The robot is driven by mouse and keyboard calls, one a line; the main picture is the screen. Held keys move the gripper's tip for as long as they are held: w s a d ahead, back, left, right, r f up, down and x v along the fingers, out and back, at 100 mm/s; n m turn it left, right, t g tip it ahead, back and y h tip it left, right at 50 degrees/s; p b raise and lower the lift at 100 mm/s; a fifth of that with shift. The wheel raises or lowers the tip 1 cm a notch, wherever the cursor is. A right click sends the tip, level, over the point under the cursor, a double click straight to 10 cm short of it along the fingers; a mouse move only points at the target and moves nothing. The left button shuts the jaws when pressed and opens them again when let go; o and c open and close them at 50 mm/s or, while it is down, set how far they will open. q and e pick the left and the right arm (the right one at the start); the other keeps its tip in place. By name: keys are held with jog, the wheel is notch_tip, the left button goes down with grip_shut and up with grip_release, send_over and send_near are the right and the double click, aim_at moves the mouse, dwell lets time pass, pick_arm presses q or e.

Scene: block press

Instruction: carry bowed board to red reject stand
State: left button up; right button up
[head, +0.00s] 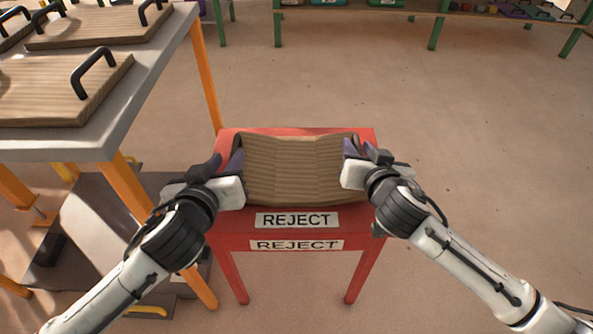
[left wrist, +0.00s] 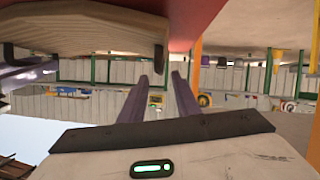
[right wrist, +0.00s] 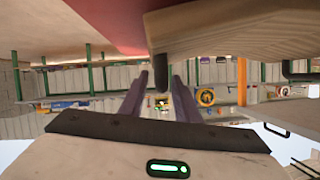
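The bowed wooden board (head: 295,168) lies over the top of the red reject stand (head: 297,131), its far edge dipping in the middle. My left gripper (head: 237,164) is at the board's left end. In the left wrist view its fingers (left wrist: 159,82) are apart, with the board's dark handle (left wrist: 158,56) just past the tips. My right gripper (head: 356,150) is at the right end. In the right wrist view its fingers (right wrist: 160,80) are apart, with the other dark handle (right wrist: 160,70) in line between the tips, not pinched. Board and stand contact is hidden.
A grey-topped table (head: 160,75) with orange legs stands at the left, close to the stand, holding several boards (head: 60,90) with dark handles. Shelving with green legs (head: 437,30) is at the back. The floor at the right is clear.

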jog(key=shift+s, duration=0.15)
pick_arm(q)
jog(key=v, duration=0.5)
jog(key=shift+s+r, duration=0.1)
jog(key=shift+s, duration=0.15)
pick_arm(e)
jog(key=v, duration=1.1)
jog(key=shift+s+r, duration=0.2)
jog(key=shift+s, duration=0.1)
